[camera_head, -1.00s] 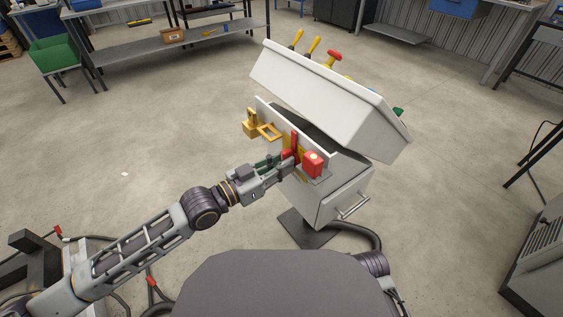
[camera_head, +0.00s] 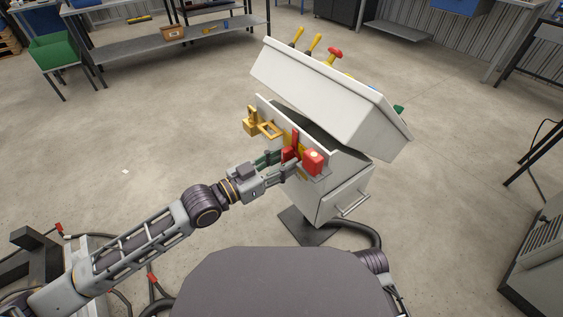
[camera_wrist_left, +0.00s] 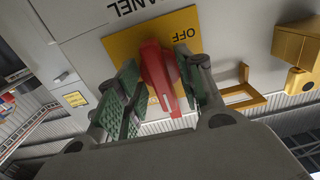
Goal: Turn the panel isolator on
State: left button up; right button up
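The panel isolator is a red rotary handle (camera_head: 291,148) on a yellow plate on the front of a pale grey panel box (camera_head: 343,192). In the left wrist view the handle (camera_wrist_left: 158,75) stands roughly upright in the picture, slightly tilted, with a white mark near its lower end. An upside-down OFF label shows on the yellow plate (camera_wrist_left: 125,42) beside it. My left gripper (camera_head: 279,164) is open at the handle. Its green-padded fingers (camera_wrist_left: 160,90) lie on either side of the handle, with a gap on the left; contact on the right is unclear. My right gripper is out of view.
A yellow padlock-like block (camera_head: 251,127) and a yellow frame (camera_head: 270,130) sit left of the handle, a red block (camera_head: 313,161) right of it. A sloped white console (camera_head: 325,90) with knobs overhangs above. Open concrete floor (camera_head: 130,130) surrounds the stand.

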pick_arm(q)
jog(key=shift+s+a, duration=0.1)
jog(key=shift+a, duration=0.05)
jog(key=v, duration=1.1)
jog(key=shift+s+a, duration=0.15)
jog(key=shift+a, duration=0.05)
dwell(0.8)
dwell(0.8)
